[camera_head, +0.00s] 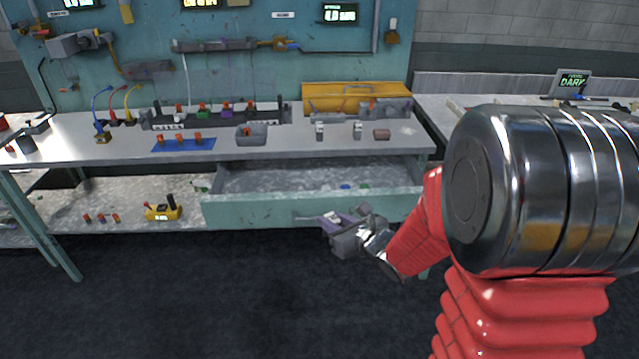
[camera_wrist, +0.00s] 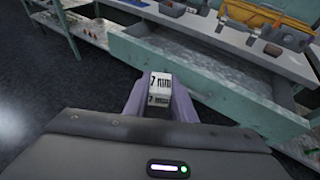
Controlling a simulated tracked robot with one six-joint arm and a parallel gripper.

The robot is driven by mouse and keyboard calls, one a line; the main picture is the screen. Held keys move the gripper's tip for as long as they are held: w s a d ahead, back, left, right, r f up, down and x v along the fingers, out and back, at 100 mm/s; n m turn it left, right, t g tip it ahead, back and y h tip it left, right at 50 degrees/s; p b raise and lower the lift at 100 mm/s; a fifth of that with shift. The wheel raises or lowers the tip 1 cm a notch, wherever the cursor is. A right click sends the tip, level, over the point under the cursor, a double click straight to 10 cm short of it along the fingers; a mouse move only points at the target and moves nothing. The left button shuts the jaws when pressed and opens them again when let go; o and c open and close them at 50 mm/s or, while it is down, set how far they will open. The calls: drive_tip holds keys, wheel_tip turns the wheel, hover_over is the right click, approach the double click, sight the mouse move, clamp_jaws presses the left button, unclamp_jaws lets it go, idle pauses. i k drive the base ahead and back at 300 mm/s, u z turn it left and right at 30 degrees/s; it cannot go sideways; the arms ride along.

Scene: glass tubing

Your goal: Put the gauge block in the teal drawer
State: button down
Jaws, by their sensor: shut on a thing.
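The gauge block (camera_wrist: 160,86) is small and white, marked "7 mm", and sits between the purple fingers of my gripper (camera_wrist: 158,98) in the wrist view. My gripper is shut on it. In the head view my gripper (camera_head: 338,222) is in front of the drawer's front panel, near its handle, and the block shows as a small pale patch there. The teal drawer (camera_head: 255,213) is pulled open under the bench. Its front also shows in the wrist view (camera_wrist: 190,83), beyond the block. The block is outside the drawer.
The grey bench top (camera_head: 100,150) holds a blue mat (camera_head: 183,145), a small grey bin (camera_head: 251,136), two upright pale pieces and a yellow case (camera_head: 345,97). A yellow device (camera_head: 163,212) stands on the lower shelf. Small blue and green bits lie in the drawer; most of its floor is clear.

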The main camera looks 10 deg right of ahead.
sight(318, 181)
drive_tip(key=u, duration=0.55)
drive_tip(key=i, duration=1.55)
drive_tip(key=z, duration=0.3)
